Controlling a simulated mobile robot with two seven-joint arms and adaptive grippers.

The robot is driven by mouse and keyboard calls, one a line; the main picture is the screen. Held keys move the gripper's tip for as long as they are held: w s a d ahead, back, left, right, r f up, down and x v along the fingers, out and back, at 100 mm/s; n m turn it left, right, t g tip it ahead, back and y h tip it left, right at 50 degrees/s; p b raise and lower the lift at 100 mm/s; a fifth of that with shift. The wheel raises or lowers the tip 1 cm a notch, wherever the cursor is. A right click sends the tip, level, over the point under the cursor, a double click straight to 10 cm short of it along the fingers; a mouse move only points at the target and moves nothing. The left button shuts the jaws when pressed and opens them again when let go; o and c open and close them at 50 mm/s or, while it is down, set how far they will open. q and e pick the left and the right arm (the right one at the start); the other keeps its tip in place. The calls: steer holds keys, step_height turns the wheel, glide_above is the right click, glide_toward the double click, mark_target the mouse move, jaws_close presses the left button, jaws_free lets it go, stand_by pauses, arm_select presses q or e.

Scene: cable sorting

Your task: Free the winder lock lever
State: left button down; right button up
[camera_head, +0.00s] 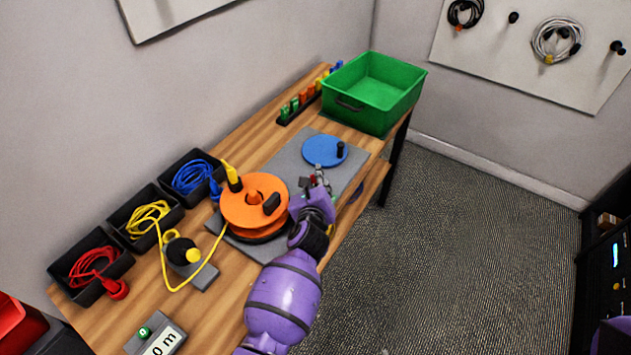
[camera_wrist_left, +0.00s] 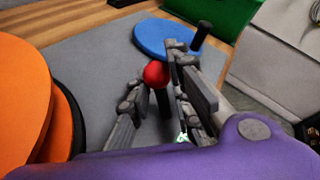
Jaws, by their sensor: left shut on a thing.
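The winder lock lever shows in the left wrist view as a red ball knob (camera_wrist_left: 156,73) on a dark stem, standing on the grey base plate (camera_wrist_left: 95,60). My left gripper (camera_head: 318,181) is beside the orange reel and is shut on the lever, with one finger on each side of it in the left wrist view (camera_wrist_left: 163,82). The orange reel (camera_head: 240,205) of the winder and the blue crank disc (camera_head: 322,151) with a black handle stand on the same plate. In the head view my gripper mostly hides the lever. My right gripper is out of view.
A yellow cable (camera_head: 177,288) runs from a black tray past a grey block unit to the reel. Black trays with red (camera_head: 92,266), yellow (camera_head: 147,218) and blue (camera_head: 192,176) cables line the wall side. A green crate (camera_head: 372,92) stands at the far end.

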arm_select(q)
steer(key=shift+s+d+f+b, duration=0.15)
steer(key=shift+d+f+b, duration=0.05)
steer(key=shift+f+b, duration=0.1)
steer(key=m+t+b, duration=0.1)
steer(key=b, duration=0.1)
steer(key=d+m+t+b, duration=0.1)
steer(key=b, duration=0.2)
steer(key=s+m+y+b, duration=0.1)
steer(key=b, duration=0.1)
steer(key=shift+d+r+t+b, duration=0.15)
steer(key=shift+d+t+b, duration=0.1)
steer(key=shift+t+b, duration=0.15)
steer(key=shift+s+d+r+m+t+b, duration=0.2)
steer(key=shift+m+t+b, duration=0.2)
steer(key=shift+m+b, duration=0.5)
steer(key=shift+r+b, duration=0.1)
steer(key=shift+b, duration=0.3)
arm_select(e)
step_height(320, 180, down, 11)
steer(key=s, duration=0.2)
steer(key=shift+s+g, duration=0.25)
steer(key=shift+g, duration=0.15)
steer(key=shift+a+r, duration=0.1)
arm_select(q)
steer(key=shift+r, duration=0.1)
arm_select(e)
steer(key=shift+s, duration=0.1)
